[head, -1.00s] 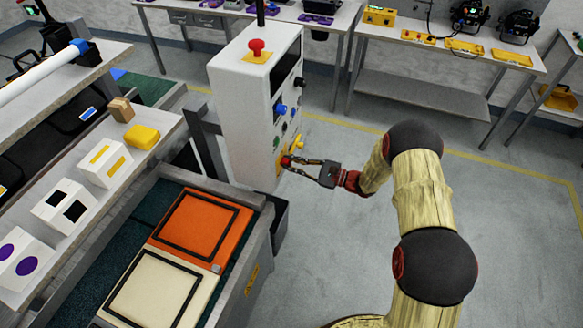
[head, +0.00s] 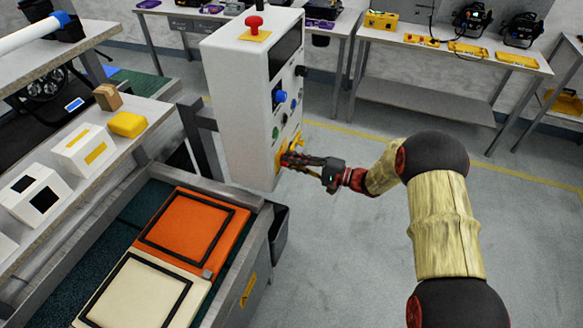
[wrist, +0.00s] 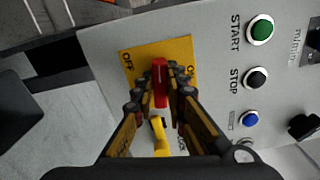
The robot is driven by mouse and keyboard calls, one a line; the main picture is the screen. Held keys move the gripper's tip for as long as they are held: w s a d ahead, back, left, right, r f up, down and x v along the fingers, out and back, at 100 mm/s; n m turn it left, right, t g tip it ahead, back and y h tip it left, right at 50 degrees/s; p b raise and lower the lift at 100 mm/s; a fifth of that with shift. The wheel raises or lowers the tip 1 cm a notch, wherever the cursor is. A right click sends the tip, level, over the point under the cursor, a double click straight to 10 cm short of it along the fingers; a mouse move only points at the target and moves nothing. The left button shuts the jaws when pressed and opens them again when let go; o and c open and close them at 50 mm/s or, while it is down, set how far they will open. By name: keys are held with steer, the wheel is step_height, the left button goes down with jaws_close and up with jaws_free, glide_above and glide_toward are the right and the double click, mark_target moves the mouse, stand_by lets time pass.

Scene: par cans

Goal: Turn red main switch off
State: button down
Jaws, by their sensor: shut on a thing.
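The red main switch (wrist: 160,82) sits on a yellow plate (wrist: 133,52) on the white control cabinet (head: 238,105). In the wrist view its red handle points up and down the picture. "OFF" is printed to its left, and a label to its right is partly covered. My gripper (wrist: 160,92) is shut on the red handle, one finger on each side. In the head view my gripper (head: 287,160) is at the cabinet's lower right face and hides most of the switch.
A yellow handle (wrist: 160,137) is just below the switch in the wrist view. Green START (wrist: 261,29), black STOP (wrist: 256,78) and blue (wrist: 250,118) buttons are to the right. A conveyor with an orange box (head: 195,230) stands left of the cabinet. The floor to the right is clear.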

steer(key=shift+f+n+b, duration=0.2)
steer(key=shift+n+b, duration=0.6)
steer(key=shift+b, duration=0.05)
steer(key=c, duration=1.9)
jaws_free()
steer(key=shift+o, duration=0.5)
steer(key=shift+r, duration=0.1)
steer(key=shift+d, duration=0.15)
steer(key=v, duration=1.1)
steer(key=shift+s+d, duration=0.2)
steer(key=shift+d, duration=0.15)
